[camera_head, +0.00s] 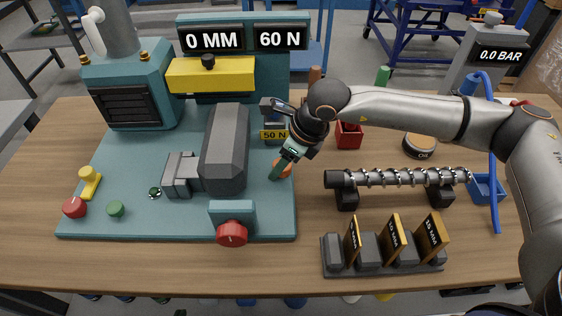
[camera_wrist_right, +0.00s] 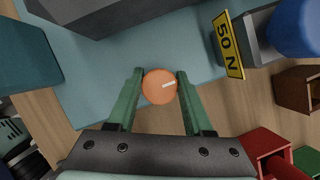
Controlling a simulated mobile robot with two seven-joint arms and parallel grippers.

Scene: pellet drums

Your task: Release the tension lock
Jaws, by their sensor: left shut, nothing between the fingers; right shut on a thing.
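An orange round knob (camera_head: 286,170) with a white mark stands at the right edge of the teal machine base, just in front of a yellow "50 N" label (camera_head: 274,134). In the right wrist view the knob (camera_wrist_right: 159,87) sits between the two green fingers of my right gripper (camera_wrist_right: 160,80), which is shut on it. The white mark points to the right there. In the head view my right gripper (camera_head: 280,168) reaches down and partly hides the knob. My left gripper is in neither view.
The teal machine (camera_head: 132,84) shows "0 MM" and "60 N". A grey block (camera_head: 226,150) stands left of the knob. A red knob (camera_head: 232,234) is in front. A screw (camera_head: 400,178) on supports and a gauge rack (camera_head: 382,250) lie right. The table's front edge is clear.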

